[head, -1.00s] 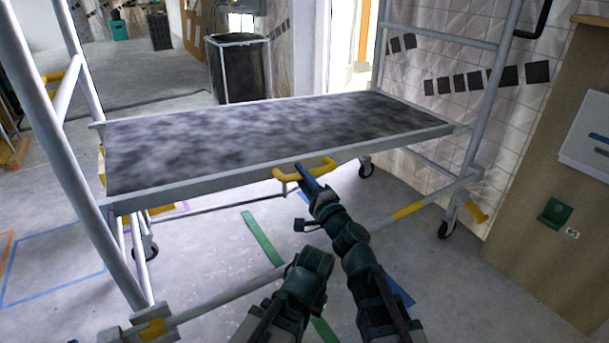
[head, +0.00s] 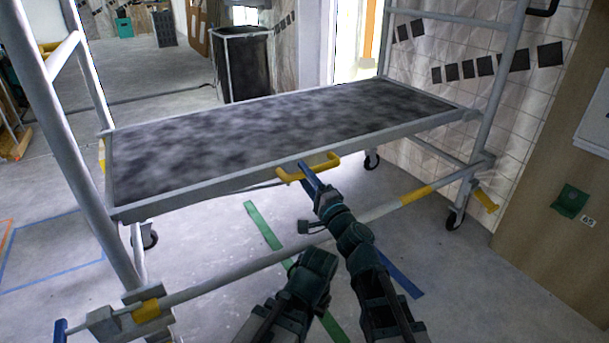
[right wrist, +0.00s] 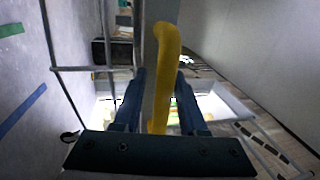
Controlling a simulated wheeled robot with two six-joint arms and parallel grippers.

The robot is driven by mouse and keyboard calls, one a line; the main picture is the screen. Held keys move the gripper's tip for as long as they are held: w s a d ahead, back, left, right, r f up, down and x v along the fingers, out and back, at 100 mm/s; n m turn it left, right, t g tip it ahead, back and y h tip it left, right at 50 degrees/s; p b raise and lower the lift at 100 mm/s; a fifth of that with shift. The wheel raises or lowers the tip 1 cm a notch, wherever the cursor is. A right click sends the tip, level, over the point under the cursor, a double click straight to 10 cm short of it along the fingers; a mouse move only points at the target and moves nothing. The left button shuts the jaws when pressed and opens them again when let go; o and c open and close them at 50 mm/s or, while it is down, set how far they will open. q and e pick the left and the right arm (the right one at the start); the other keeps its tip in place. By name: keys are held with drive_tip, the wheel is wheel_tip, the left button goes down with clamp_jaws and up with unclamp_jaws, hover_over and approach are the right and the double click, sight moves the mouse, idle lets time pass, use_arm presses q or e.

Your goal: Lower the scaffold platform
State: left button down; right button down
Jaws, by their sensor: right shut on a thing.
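The scaffold platform (head: 270,130) is a dark mottled deck in a grey frame, held between the scaffold's two end frames above the floor. It looks about level. A yellow handle (head: 322,165) sits on its front edge, near the middle. My right gripper (head: 306,174) has blue fingers and is shut on this handle. In the right wrist view the yellow handle (right wrist: 166,60) runs between the two fingers (right wrist: 155,100). The fingers hide part of the handle in the head view. My left gripper is not in view.
A lower scaffold bar (head: 365,217) with yellow sections runs in front, below the platform. Castors (head: 455,217) stand on the floor. A tiled wall (head: 440,110) and a wooden panel (head: 545,200) are close on the right. A dark bin (head: 243,65) stands behind.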

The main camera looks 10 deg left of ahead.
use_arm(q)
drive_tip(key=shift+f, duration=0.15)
use_arm(e)
drive_tip(key=shift+s+d+f, duration=0.1)
drive_tip(key=shift+s+f, duration=0.1)
drive_tip(key=shift+f, duration=0.1)
drive_tip(key=c, duration=0.8)
unclamp_jaws()
drive_tip(key=shift+w+f, duration=0.1)
drive_tip(key=shift+o, duration=0.6)
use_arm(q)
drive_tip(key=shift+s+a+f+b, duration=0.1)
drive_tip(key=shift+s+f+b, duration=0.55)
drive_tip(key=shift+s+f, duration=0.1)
use_arm(e)
drive_tip(key=v, duration=0.7)
drive_tip(key=shift+d, duration=0.1)
